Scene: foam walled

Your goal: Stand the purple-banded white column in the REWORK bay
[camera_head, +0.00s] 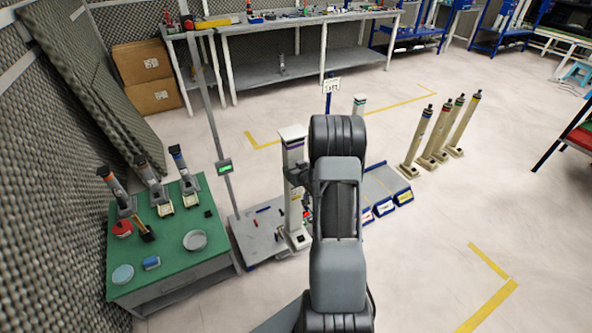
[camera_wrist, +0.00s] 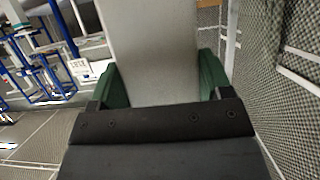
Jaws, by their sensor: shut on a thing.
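The white column (camera_head: 294,190) with a purple band near its top is upright, just left of my arm in the head view. Its foot is at the right edge of a low grey platform; I cannot tell whether it touches the platform or hangs just above. My gripper (camera_head: 297,173) is shut on the column's upper part. In the wrist view the column's pale face (camera_wrist: 155,55) fills the space between my green finger pads. Yellow corner marks on the floor outline bays, but I cannot read which one is REWORK. My arm hides part of the floor behind it.
The grey platform (camera_head: 248,226) has a post with a green display (camera_head: 225,167). A green-topped table (camera_head: 172,240) stands left.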

